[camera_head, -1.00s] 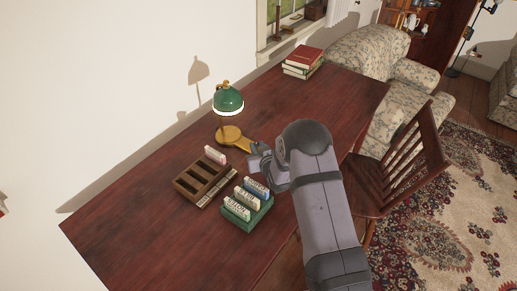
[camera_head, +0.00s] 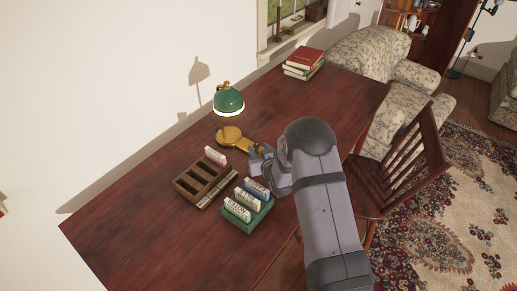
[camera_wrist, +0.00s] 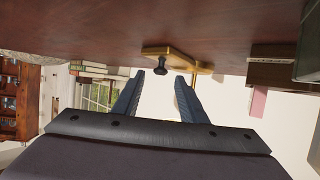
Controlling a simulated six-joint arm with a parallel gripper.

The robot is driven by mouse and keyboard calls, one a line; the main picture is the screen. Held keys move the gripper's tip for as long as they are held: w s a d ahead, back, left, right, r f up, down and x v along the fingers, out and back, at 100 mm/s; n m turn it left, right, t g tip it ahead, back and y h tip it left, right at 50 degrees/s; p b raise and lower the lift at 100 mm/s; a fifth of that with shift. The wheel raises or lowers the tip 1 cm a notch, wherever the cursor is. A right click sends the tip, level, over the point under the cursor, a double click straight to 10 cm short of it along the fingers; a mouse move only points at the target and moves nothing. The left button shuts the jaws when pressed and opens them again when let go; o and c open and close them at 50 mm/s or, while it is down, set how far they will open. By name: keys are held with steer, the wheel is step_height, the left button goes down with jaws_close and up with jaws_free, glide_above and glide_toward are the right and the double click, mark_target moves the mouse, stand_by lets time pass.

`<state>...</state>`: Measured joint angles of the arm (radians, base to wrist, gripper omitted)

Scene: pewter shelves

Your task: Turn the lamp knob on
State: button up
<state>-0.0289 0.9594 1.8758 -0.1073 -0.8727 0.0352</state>
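The lamp has a green dome shade (camera_head: 228,99) and a brass base (camera_head: 229,135) on the dark red desk, left of my gripper in the head view. A dark knob (camera_wrist: 160,67) sits on the brass base (camera_wrist: 178,54) in the wrist view, which looks upside down. My gripper (camera_wrist: 158,76) is open, with its two blue-grey fingers apart and the knob in the gap between the tips, seemingly just beyond them. Contact cannot be told. In the head view my gripper (camera_head: 259,155) is beside the base's right end, and the knob is hidden or too small to see.
A wooden slotted tray (camera_head: 188,190) with one pink card and a green box (camera_head: 240,220) with labelled cards stand near my gripper. Stacked books (camera_head: 303,63) lie at the far end. A wooden chair (camera_head: 405,165) stands right of the desk. The desk's left front area is clear.

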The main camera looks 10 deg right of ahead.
steer(key=shift+b+v, duration=0.45)
steer(key=shift+v, duration=2.4)
